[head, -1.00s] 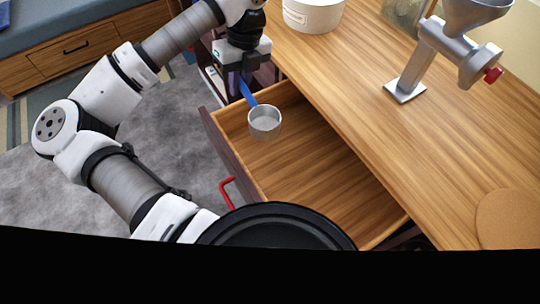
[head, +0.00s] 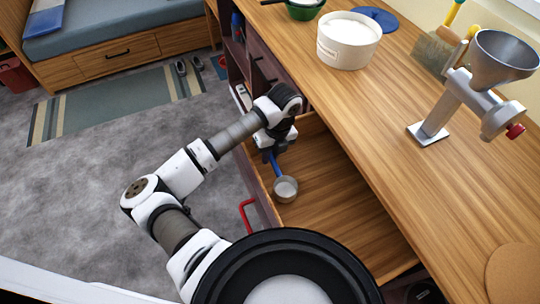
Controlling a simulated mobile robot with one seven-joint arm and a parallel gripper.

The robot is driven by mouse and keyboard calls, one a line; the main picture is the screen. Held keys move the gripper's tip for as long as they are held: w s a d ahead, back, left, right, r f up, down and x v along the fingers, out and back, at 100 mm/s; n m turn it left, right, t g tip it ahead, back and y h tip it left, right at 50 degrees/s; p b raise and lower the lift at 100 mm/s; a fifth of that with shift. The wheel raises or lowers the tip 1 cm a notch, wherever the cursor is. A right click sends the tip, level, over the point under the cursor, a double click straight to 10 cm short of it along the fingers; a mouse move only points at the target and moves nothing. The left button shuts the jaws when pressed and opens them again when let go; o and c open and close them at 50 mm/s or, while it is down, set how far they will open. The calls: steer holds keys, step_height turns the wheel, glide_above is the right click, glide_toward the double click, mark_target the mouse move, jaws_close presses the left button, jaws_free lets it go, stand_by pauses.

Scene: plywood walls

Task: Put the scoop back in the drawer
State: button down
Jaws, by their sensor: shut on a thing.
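The scoop (head: 286,189) has a round metal cup and a blue handle. My gripper (head: 271,153) is shut on the blue handle, near its upper end. The cup hangs at the left part of the open drawer (head: 345,215), near its front panel; I cannot tell whether it touches the drawer floor. The drawer is pulled out from the wooden counter and its visible floor is bare wood. A red handle (head: 246,214) is on its front. The fingertips are small and partly hidden by the wrist.
The counter (head: 400,165) overhangs the drawer's right side. On it stand a white tub (head: 347,40), a metal grinder (head: 470,85) and a green bowl (head: 303,8). A bed (head: 110,30) and a striped rug (head: 115,105) lie at the back left. Grey floor is clear at left.

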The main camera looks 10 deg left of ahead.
steer(key=shift+f, duration=0.9)
steer(key=shift+f, duration=0.2)
steer(key=c, duration=1.4)
jaws_free()
steer(key=shift+r, duration=0.1)
steer(key=shift+r, duration=0.1)
steer(key=shift+w+d+r+b, duration=0.3)
steer(key=shift+r+b, duration=0.3)
steer(key=shift+r, duration=1.4)
steer(key=shift+w+d+r+b, duration=0.2)
steer(key=shift+r+b, duration=0.35)
steer(key=shift+r, duration=1.4)
steer(key=shift+w+d+r+b, duration=0.2)
steer(key=shift+d+r+b, duration=0.3)
steer(key=shift+r, duration=1.5)
